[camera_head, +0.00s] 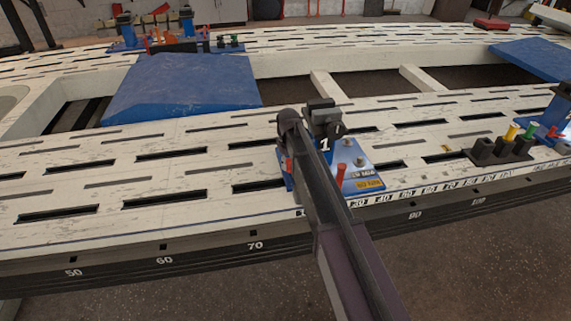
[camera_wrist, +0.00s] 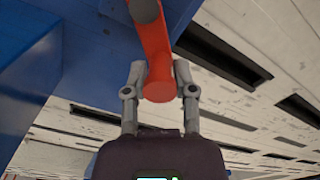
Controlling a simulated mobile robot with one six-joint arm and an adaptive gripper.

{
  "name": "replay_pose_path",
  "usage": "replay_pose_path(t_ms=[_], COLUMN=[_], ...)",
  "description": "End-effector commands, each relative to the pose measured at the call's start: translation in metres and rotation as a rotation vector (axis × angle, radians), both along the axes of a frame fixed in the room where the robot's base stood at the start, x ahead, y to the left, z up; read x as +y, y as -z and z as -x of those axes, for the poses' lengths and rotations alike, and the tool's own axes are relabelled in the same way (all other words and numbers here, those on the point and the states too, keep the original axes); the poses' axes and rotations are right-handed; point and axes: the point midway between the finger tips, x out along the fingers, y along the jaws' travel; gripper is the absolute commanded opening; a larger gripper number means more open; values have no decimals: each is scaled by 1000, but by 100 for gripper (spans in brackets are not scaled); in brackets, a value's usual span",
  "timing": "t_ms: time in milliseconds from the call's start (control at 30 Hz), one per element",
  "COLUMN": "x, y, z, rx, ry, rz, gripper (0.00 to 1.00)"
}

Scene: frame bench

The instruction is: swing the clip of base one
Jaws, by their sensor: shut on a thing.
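Base one (camera_head: 362,181) is a blue plate on the slotted white bench, with a dark block (camera_head: 323,117) marked 1 standing on it. A red peg-like part (camera_head: 341,172) stands at its front, and a bit of red shows at its left side beside my arm. In the wrist view, my gripper (camera_wrist: 160,78) has its two grey fingers closed on either side of a red clip handle (camera_wrist: 157,50). The handle runs up to a dark grey round part (camera_wrist: 145,10). My arm crosses base one in the head view and hides its middle and my fingers.
A holder (camera_head: 502,148) with several coloured pegs stands to the right, near another blue fixture (camera_head: 558,112). A blue pad (camera_head: 182,84) lies behind to the left. More fixtures stand on the far rail. The bench's front left stretch is clear.

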Motion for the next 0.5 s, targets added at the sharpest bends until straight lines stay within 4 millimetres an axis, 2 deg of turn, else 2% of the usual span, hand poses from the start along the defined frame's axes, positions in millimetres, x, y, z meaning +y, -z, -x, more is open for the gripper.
replay_pose_path(t_ms=[267,500], x=[-7,-13], y=[0,0], z=[-2,-7], rx=[5,6], ry=[106,285], rz=[8,8], gripper=[0,0])
